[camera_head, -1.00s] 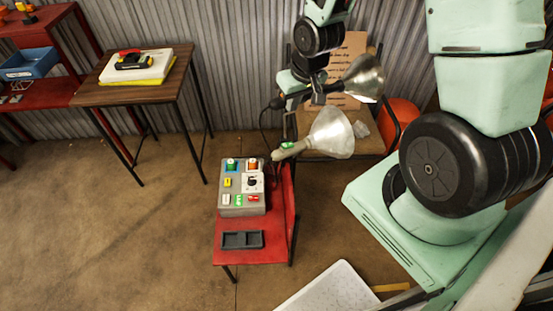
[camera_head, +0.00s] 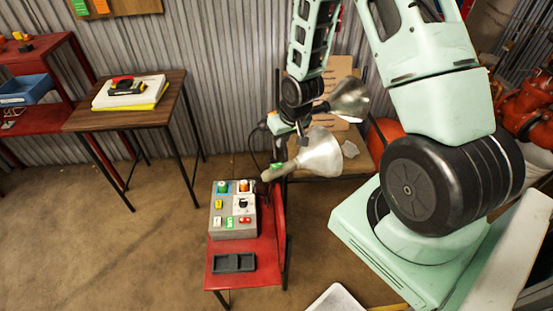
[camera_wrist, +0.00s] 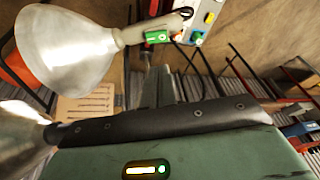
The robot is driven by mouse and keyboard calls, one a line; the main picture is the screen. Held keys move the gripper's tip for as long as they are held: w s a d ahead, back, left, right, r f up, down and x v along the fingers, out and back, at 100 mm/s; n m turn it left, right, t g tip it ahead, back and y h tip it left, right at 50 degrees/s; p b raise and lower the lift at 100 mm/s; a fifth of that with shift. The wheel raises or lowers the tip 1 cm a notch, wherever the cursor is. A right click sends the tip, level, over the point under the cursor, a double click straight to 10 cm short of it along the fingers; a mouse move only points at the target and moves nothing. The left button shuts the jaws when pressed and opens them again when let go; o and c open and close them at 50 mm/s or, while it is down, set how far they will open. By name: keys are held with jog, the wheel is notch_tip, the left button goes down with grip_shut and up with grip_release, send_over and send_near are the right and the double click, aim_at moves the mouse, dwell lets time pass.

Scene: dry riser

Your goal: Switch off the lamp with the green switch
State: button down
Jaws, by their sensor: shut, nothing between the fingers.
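The near lamp (camera_head: 318,153) has a silver shade and a pale handle, with a green switch (camera_head: 277,166) on the handle. In the wrist view this lamp (camera_wrist: 65,50) is at upper left, and its green switch (camera_wrist: 157,37) shows a white mark. A second silver lamp (camera_head: 348,101) stands behind; part of its shade (camera_wrist: 20,140) shows at lower left in the wrist view. I cannot see its switch. My gripper (camera_head: 303,133) is above and behind the near lamp's handle. In the wrist view its fingers (camera_wrist: 159,80) are shut, empty and apart from the switch.
A grey control box (camera_head: 233,228) with coloured buttons sits on a red stand (camera_head: 265,252), beside a dark tray (camera_head: 234,263). A wooden table (camera_head: 130,118) is at left. A chair with a sign board is behind the lamps. The floor between is clear.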

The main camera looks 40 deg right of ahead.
aim_at(275, 165)
jog(key=x, duration=0.6)
jog(key=s+p+x, duration=0.1)
jog(key=x, duration=0.2)
jog(key=shift+a+f, duration=0.2)
jog(key=shift+a, duration=0.1)
jog(key=shift+f, duration=0.1)
